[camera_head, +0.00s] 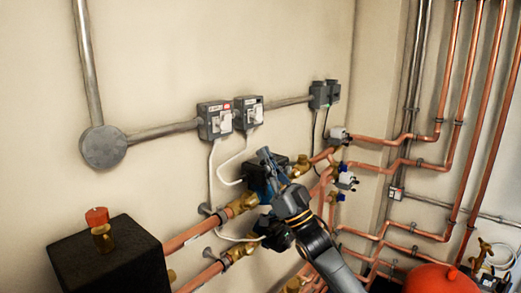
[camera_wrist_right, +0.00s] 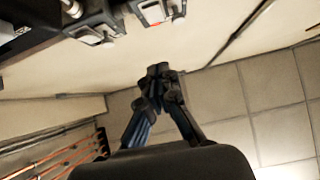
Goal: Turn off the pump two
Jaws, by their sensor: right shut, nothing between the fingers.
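Two grey switch boxes hang on the wall in the head view, a left one (camera_head: 214,121) and a right one (camera_head: 248,113). Each has a pale handle on its front and a cable below; their labels are too small to read. My right gripper (camera_head: 265,155) is shut and empty, below and right of the right box, apart from it, in front of the pipework. In the right wrist view its fingertips (camera_wrist_right: 157,70) meet, and parts of two boxes with pale handles (camera_wrist_right: 97,36) show at the top. My left gripper is not in view.
Copper pipes (camera_head: 185,238) with brass valves (camera_head: 243,203) run below the boxes. A dark pump body (camera_head: 256,176) is partly hidden behind my right gripper. A black block (camera_head: 105,262) with a red-capped valve stands at lower left. Smaller grey boxes (camera_head: 319,95) hang further right.

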